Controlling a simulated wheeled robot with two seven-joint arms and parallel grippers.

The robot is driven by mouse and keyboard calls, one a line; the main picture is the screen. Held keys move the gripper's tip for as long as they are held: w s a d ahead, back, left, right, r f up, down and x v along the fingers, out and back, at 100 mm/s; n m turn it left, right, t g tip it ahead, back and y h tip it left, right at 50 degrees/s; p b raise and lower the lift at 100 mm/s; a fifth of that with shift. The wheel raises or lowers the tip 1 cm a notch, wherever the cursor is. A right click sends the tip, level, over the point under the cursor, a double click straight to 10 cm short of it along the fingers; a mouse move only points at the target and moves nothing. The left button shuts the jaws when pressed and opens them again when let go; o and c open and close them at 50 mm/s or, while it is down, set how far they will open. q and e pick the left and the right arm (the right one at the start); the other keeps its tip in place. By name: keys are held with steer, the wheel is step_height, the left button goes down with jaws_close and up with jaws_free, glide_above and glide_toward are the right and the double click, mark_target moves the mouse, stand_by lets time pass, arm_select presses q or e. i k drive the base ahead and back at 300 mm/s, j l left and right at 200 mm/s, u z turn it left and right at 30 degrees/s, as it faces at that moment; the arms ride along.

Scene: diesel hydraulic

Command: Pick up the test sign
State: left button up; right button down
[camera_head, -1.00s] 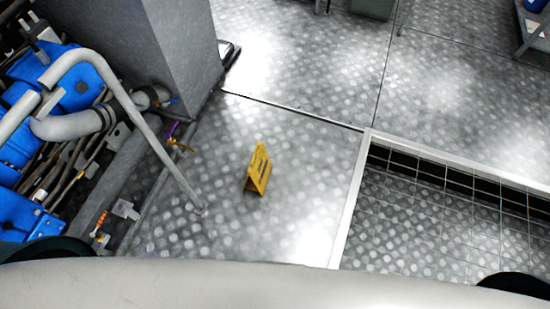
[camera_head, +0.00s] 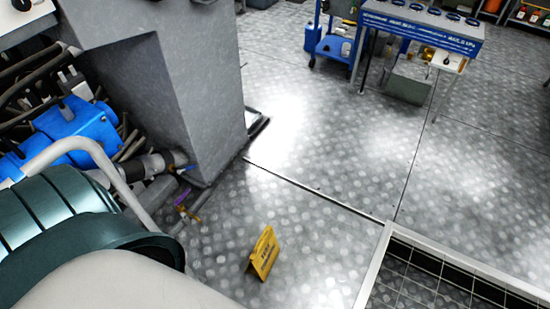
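The yellow test sign (camera_head: 264,254) stands as a small folded tent on the metal tread-plate floor, at the lower middle of the head view. It has dark lettering on its face. Nothing touches it. Part of my own body, white with a dark teal section, fills the lower left, to the left of the sign. Neither of my grippers shows in this view.
A grey pillar (camera_head: 198,95) and blue machinery with pipes (camera_head: 75,130) stand at the left. A framed floor grating (camera_head: 425,275) lies at the lower right. A blue workbench (camera_head: 422,24) and a blue cart (camera_head: 332,45) stand at the back. The floor between is clear.

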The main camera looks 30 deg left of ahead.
mark_target(266, 252)
steer(key=i+l+u, duration=0.2)
steer(key=i, duration=0.3)
steer(key=i+l+u, duration=0.1)
steer(key=i+u, duration=0.15)
steer(key=u, duration=0.25)
steer(key=i+l+u, duration=0.2)
steer(key=u, duration=0.25)
steer(key=i+l+u, duration=0.2)
steer(key=u, duration=0.3)
steer(key=i+l+u, duration=0.1)
steer(key=l+u, duration=0.35)
steer(key=i+l+u, duration=0.1)
steer(key=l+u, duration=0.2)
steer(key=u, duration=0.2)
